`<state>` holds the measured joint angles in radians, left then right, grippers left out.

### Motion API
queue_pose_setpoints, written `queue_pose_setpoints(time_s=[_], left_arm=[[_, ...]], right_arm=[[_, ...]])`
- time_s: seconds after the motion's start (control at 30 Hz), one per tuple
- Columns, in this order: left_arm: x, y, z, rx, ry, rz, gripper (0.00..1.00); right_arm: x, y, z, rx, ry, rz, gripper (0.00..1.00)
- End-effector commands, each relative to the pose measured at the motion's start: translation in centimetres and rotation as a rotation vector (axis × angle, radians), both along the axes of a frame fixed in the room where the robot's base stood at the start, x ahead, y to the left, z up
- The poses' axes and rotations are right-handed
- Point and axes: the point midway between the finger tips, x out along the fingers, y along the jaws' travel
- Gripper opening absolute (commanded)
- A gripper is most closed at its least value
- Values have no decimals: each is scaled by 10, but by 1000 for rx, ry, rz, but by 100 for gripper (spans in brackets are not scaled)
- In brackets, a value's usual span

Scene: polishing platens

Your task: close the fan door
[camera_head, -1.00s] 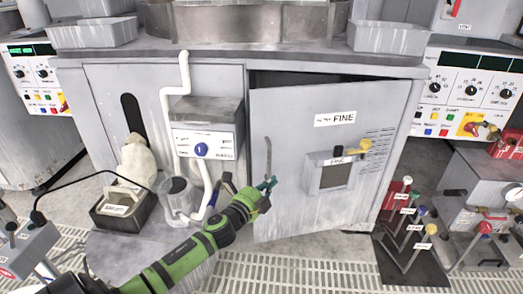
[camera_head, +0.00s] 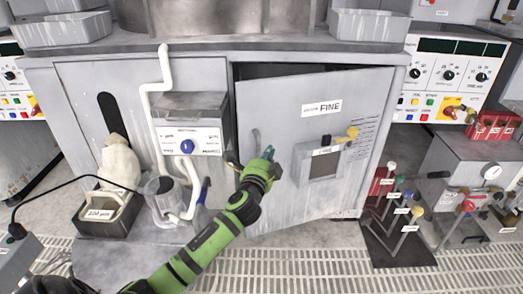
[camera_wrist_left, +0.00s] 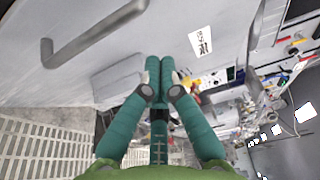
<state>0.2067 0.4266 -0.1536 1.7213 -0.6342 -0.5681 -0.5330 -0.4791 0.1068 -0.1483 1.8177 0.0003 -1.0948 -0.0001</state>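The fan door (camera_head: 325,190) is a grey panel labelled FINE in the head view. It stands ajar, with its left edge swung out from the cabinet and a dark gap along its top. A grey bar handle (camera_head: 256,141) is near its left edge; the handle also shows in the wrist view (camera_wrist_left: 95,36). My left gripper (camera_head: 268,153) is in front of the door, just right of the handle and not around it. In the wrist view its green fingers (camera_wrist_left: 160,65) are together with nothing between them. I cannot tell whether the tips touch the door. My right gripper is out of view.
A white pipe (camera_head: 152,110) and a control box (camera_head: 190,138) are left of the door. A clear container (camera_head: 166,200) and a black bin (camera_head: 110,212) stand on the floor there. Coloured levers (camera_head: 405,210) stand right of the door. Floor grating (camera_head: 320,268) lies in front.

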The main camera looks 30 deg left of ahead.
Motion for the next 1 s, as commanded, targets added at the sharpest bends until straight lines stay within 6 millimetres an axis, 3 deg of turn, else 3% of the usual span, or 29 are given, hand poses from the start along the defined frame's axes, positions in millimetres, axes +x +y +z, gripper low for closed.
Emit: queue_pose_setpoints(time_s=[0.03, 0.23, 0.77, 1.0], left_arm=[[3, 12, -1, 7, 2, 5, 0], [12, 29, -1, 4, 2, 2, 0], [18, 37, -1, 6, 4, -9, 0], [45, 77, -1, 12, 5, -94, 0]], right_arm=[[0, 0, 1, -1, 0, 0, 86], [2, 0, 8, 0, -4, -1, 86], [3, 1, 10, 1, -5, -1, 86], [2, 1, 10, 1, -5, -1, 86]])
